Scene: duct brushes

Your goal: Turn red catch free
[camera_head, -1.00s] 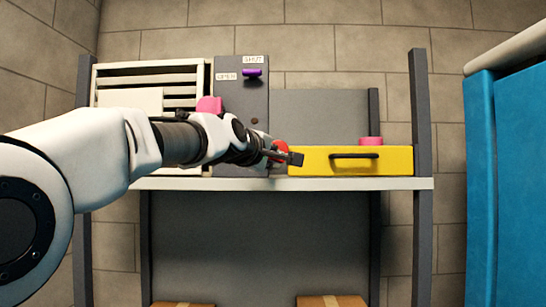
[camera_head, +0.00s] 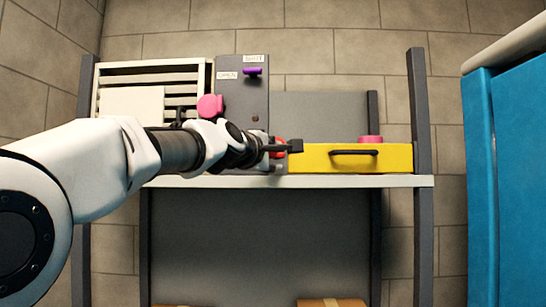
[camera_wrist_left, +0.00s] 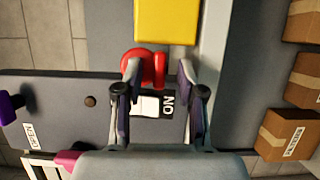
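The red catch (camera_head: 280,142) is at the lower right of the dark grey panel (camera_head: 243,105), beside the yellow drawer box, mostly hidden by my left gripper (camera_head: 284,147). In the left wrist view the red catch (camera_wrist_left: 150,62) is a rounded piece with a raised tab. It lies at the fingertips of my left gripper (camera_wrist_left: 160,74), which is open. The left finger overlaps the catch in the picture; the right finger stands apart from it. I cannot tell whether either finger touches it. My right gripper is not in view.
The yellow box (camera_head: 310,162) with a dark handle sits right of the catch on the shelf (camera_head: 340,182). A purple lever (camera_head: 253,71) is near the SHUT label. A pink knob (camera_head: 210,106) is by the white louvre (camera_head: 150,68). Cardboard boxes (camera_wrist_left: 287,135) are below.

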